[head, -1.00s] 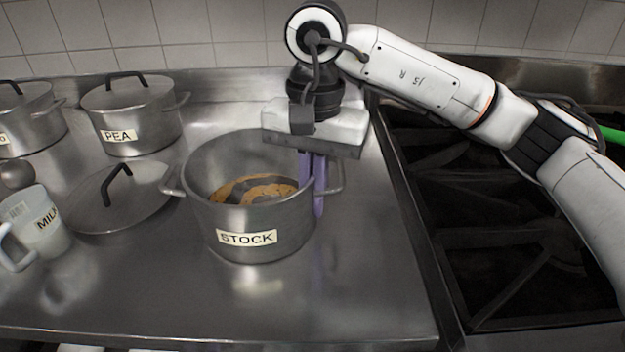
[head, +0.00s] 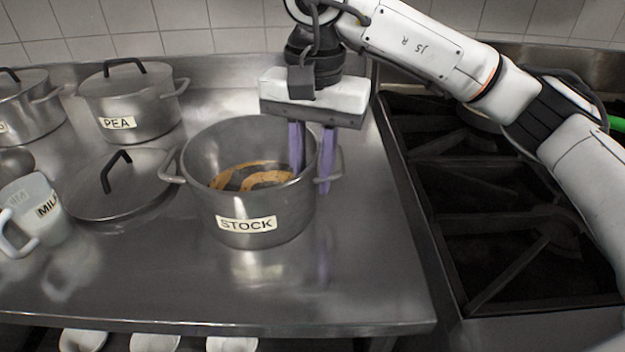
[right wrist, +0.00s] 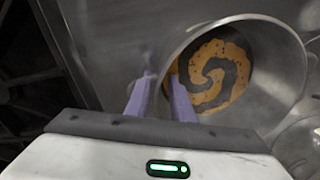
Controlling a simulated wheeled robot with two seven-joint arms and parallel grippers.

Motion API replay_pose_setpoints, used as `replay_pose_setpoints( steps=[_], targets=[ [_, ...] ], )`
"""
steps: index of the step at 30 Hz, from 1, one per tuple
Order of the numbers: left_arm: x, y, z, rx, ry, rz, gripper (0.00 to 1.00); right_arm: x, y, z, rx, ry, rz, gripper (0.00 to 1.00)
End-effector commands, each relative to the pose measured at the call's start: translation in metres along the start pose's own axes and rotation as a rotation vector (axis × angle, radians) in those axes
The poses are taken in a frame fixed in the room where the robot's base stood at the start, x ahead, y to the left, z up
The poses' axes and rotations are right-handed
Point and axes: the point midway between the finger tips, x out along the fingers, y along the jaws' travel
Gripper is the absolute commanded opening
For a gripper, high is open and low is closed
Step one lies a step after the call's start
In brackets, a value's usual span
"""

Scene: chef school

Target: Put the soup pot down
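The soup pot (head: 245,205), a steel pot labelled STOCK, stands upright on the steel counter (head: 160,285). Orange and dark swirled soup (head: 252,175) lies inside it. The pot also shows in the right wrist view (right wrist: 280,90). My right gripper (head: 312,180) points down at the pot's right rim, beside the right handle. One purple finger is inside the pot and the other outside. In the right wrist view the fingers (right wrist: 160,90) are spread apart with a gap between them; the gripper is open. My left gripper is not in view.
A loose lid (head: 120,190) lies left of the pot. A PEA pot (head: 130,105), another lidded pot (head: 28,108) and a MILK jug (head: 40,205) stand further left. A dark stove (head: 500,200) adjoins on the right. The counter in front is clear.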

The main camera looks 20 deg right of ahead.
Motion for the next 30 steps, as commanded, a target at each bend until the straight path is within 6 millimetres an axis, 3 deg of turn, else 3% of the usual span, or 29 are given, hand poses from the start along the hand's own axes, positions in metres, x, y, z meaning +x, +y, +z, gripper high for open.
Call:
replay_pose_setpoints(
  steps=[6, 12, 18, 30],
  targets=[
    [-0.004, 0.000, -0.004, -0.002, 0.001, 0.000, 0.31, -0.053, 0.000, -0.001, 0.001, 0.004, -0.002, 0.22],
    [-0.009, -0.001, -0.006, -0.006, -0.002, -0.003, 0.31, -0.087, 0.000, -0.001, 0.001, 0.003, -0.001, 0.22],
    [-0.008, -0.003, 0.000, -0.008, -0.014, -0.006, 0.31, -0.099, 0.000, 0.000, 0.000, 0.001, 0.001, 0.22],
    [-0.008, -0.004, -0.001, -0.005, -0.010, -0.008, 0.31, -0.099, 0.000, 0.000, 0.000, 0.000, 0.001, 0.22]
  ],
)
